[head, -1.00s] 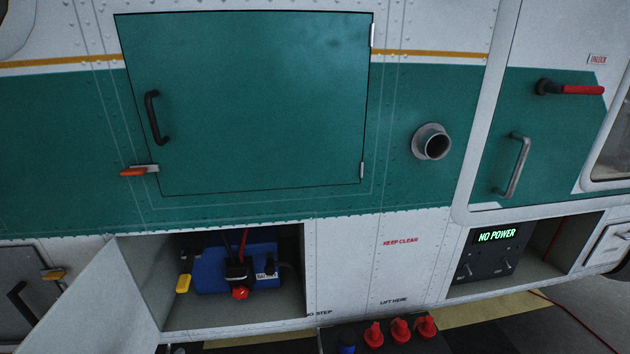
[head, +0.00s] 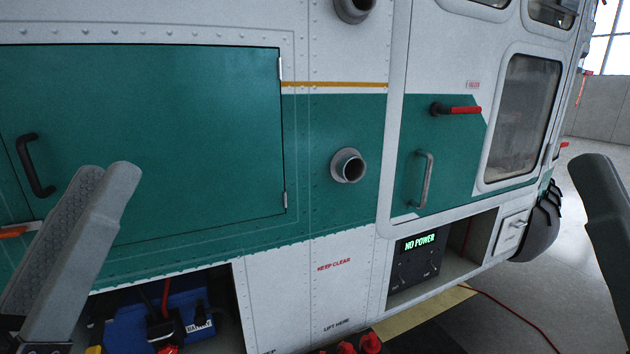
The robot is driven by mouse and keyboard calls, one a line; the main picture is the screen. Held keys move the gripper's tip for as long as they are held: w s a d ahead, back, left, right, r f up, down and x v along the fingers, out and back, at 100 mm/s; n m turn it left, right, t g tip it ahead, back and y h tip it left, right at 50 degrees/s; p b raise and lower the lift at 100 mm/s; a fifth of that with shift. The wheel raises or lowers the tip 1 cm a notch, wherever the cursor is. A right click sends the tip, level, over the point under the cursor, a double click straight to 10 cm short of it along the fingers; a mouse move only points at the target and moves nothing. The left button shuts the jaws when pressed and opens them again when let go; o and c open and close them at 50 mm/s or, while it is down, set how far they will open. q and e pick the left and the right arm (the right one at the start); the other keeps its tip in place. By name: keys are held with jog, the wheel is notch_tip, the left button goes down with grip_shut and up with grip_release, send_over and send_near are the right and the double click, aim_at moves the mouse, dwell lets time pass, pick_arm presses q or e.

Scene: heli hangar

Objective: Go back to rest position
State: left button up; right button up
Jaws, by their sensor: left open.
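My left gripper (head: 104,178) is at the left side of the head view, its two grey fingers pointing up, one partly behind the other. It is open, with nothing between the fingers. It stands in front of the green hatch of the helicopter, apart from the handle as far as I can tell. A grey finger of my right gripper (head: 610,215) shows at the right edge. The rest of it is cut off, so its opening is hidden.
The closed green hatch (head: 190,130) has a black handle (head: 35,165). Below is an open bay with a blue battery (head: 130,325). A pipe stub (head: 348,167) sticks out mid-panel. A panel reads NO POWER (head: 419,243). Red caps (head: 368,342) show at the bottom.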

pick_arm(q)
jog(key=s+a+r+t+y, duration=0.2)
jog(key=s+a+y, duration=0.1)
jog(key=a+y, duration=0.15)
notch_tip(320, 180, up, 29)
jog(key=d+p, duration=0.1)
jog(key=p, duration=2.8)
jog(key=shift+w+m+p, duration=0.25)
jog(key=shift+m+p, duration=0.05)
jog(key=shift+p, duration=0.05)
